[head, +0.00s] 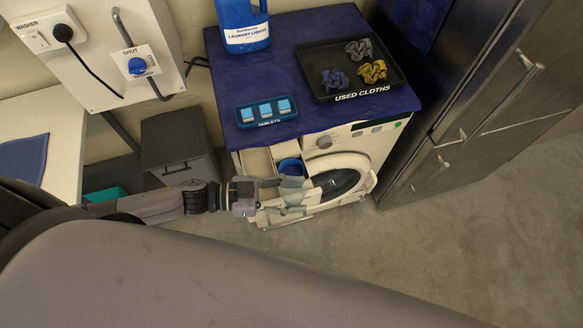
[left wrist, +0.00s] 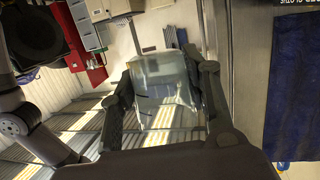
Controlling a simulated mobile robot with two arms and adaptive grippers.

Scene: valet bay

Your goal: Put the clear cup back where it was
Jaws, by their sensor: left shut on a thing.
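The clear cup (head: 293,188) is see-through and is held in my left gripper (head: 280,198), just in front of the washing machine's (head: 385,150) open drawer. In the left wrist view the cup (left wrist: 165,88) sits between both fingers of the left gripper (left wrist: 170,100), which are shut on it. The open detergent drawer (head: 258,162) has a blue part (head: 290,166) in it, beside and behind the cup. My right gripper is in neither view.
On the blue-covered top (head: 290,50) stand a blue laundry liquid bottle (head: 243,28), a tablets tray (head: 266,112) and a black used-cloths tray (head: 325,92) with several crumpled cloths. A grey bin (head: 178,140) stands left of the machine. Metal cabinets (head: 470,110) stand at right. Floor in front is clear.

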